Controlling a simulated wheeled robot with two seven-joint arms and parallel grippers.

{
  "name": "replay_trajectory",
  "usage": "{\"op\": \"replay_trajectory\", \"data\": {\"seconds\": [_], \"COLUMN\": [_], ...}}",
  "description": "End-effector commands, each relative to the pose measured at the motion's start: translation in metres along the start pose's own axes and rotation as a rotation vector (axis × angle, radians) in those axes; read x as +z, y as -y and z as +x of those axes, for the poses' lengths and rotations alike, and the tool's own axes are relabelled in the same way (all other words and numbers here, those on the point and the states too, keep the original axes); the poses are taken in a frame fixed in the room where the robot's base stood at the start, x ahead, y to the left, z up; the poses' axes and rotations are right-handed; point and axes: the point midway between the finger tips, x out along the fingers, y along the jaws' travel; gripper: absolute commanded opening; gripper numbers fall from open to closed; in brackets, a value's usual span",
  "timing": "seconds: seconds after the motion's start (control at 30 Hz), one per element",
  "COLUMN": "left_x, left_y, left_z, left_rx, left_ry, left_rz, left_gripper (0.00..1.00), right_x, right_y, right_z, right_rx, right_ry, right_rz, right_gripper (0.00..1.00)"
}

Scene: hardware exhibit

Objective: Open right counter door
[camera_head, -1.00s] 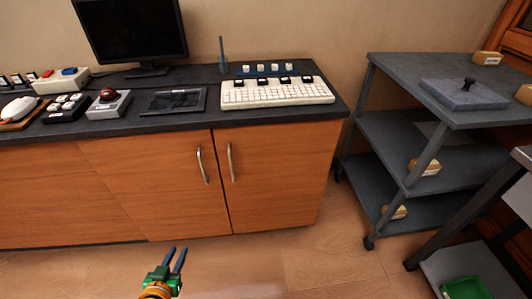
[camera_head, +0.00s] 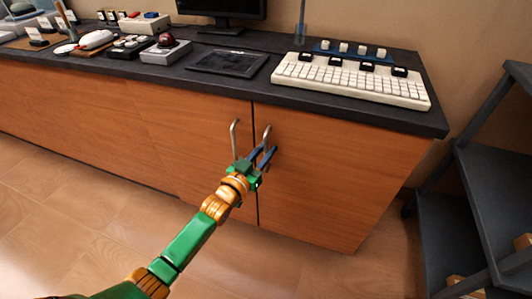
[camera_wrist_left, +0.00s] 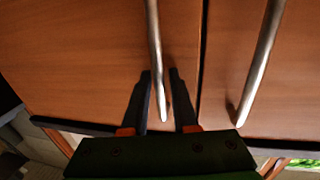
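The right counter door (camera_head: 325,180) is a wooden panel, shut flush beside the left door (camera_head: 190,130). Its upright metal handle (camera_head: 266,134) is near the seam. My left gripper (camera_head: 264,157) is in front of this handle, its two dark fingers apart. In the left wrist view a metal handle (camera_wrist_left: 154,50) runs between the open fingers (camera_wrist_left: 160,85), with small gaps on both sides; I cannot tell whether either finger touches it. The other handle (camera_wrist_left: 262,60) stands across the seam. My right gripper is out of view.
The left door's handle (camera_head: 234,138) is close beside my gripper. The dark countertop (camera_head: 240,88) overhangs the doors and carries a keyboard (camera_head: 350,82), a tablet (camera_head: 228,61) and a monitor (camera_head: 225,8). A grey shelf cart (camera_head: 490,195) stands at the right. Floor before the cabinet is clear.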

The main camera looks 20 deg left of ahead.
Motion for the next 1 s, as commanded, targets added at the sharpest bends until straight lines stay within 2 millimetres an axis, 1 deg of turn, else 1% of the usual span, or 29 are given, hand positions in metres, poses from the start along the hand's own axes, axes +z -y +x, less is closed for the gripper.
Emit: {"op": "replay_trajectory", "data": {"seconds": [0.17,0.2,0.3,1.0], "left_x": [-0.0002,-0.0002,-0.0002,-0.0001], "left_y": [-0.0001,-0.0001,0.0000,0.0001], "left_z": [0.0003,0.0003,0.0002,0.0001], "left_rx": [0.000,0.000,0.000,0.000], "left_ry": [0.000,0.000,0.000,0.000], "left_rz": [0.000,0.000,0.000,0.000], "left_gripper": [0.27,0.25,0.00,0.00], "right_x": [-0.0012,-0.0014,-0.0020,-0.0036], "right_y": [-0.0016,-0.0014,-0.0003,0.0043], "right_z": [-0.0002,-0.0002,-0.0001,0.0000], "right_rx": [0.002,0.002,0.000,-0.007], "right_ry": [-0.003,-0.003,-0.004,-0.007], "right_rz": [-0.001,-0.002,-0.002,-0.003], "right_gripper": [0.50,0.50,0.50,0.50]}}
